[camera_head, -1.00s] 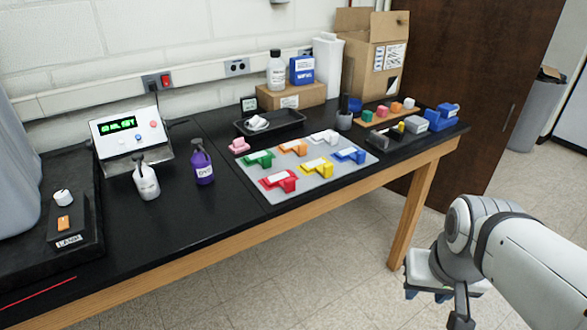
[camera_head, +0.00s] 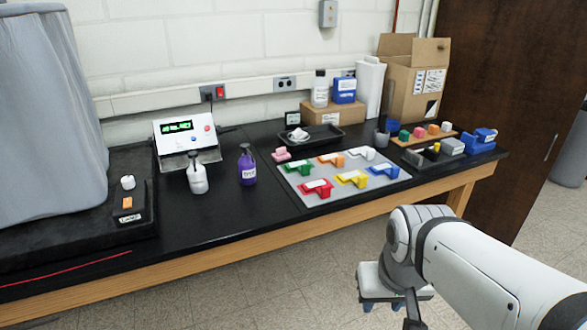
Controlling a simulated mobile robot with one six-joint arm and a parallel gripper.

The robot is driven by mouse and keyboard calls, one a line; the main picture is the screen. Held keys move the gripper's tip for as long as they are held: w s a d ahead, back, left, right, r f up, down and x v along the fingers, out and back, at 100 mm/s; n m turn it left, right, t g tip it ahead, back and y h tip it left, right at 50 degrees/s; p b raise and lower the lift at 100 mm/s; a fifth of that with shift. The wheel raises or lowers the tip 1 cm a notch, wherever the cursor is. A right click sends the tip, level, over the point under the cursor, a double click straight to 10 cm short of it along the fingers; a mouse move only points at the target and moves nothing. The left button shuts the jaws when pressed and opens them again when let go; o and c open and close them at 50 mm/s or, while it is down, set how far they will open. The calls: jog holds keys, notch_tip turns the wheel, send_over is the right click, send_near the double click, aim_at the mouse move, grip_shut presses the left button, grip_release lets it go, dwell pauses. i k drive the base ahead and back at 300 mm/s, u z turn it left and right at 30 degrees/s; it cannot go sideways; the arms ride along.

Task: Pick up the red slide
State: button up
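The red slide (camera_head: 317,188) lies at the front left corner of a light grey mat (camera_head: 342,198) on the black bench. It has a white label on top. Green, orange, white, blue and yellow slides of like shape lie on the same mat. My gripper (camera_head: 385,303) hangs in front of the bench, below and to the right of the red slide and well apart from it. Its blue fingertips point down and are partly hidden by my arm, so I cannot tell whether it is open or shut. The red slide is not in it.
A purple bottle (camera_head: 247,166) and a white bottle (camera_head: 197,176) stand left of the mat. A black tray (camera_head: 308,139) and a cardboard box (camera_head: 413,78) are behind. The bench's wooden front edge (camera_head: 250,245) lies before my arm.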

aim_at(322, 187)
jog(key=u, duration=0.15)
jog(key=i, duration=1)
